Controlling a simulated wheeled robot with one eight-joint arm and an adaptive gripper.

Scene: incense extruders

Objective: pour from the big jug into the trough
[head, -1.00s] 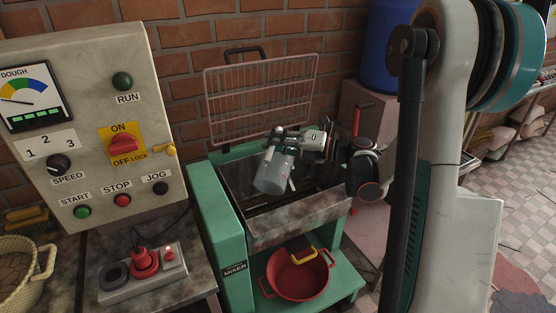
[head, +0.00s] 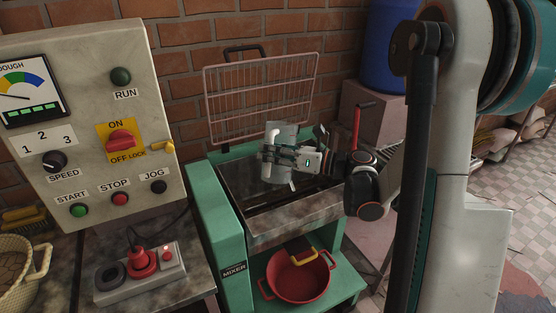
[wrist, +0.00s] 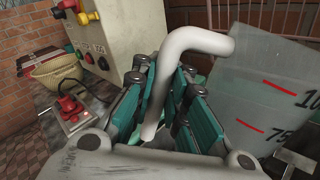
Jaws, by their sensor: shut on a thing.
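The big jug (head: 282,176) is a grey translucent vessel, held nearly upright above the trough in the head view. In the wrist view its wall (wrist: 275,95) shows red level marks on the right, with a pale bent handle (wrist: 205,42). My gripper (head: 270,155) is shut on that handle; its teal-padded fingers (wrist: 165,100) lie on both sides of it. The trough (head: 300,222) is the stained metal basin of the green mixer, open at the top. I cannot tell what is in the jug, and the trough's floor is partly hidden by the jug and gripper.
A wire guard (head: 262,100) stands raised behind the trough. The control panel (head: 85,125) and a socket block (head: 140,274) are on the left. A red pot (head: 300,280) sits on the shelf below. A blue barrel (head: 392,45) stands behind right.

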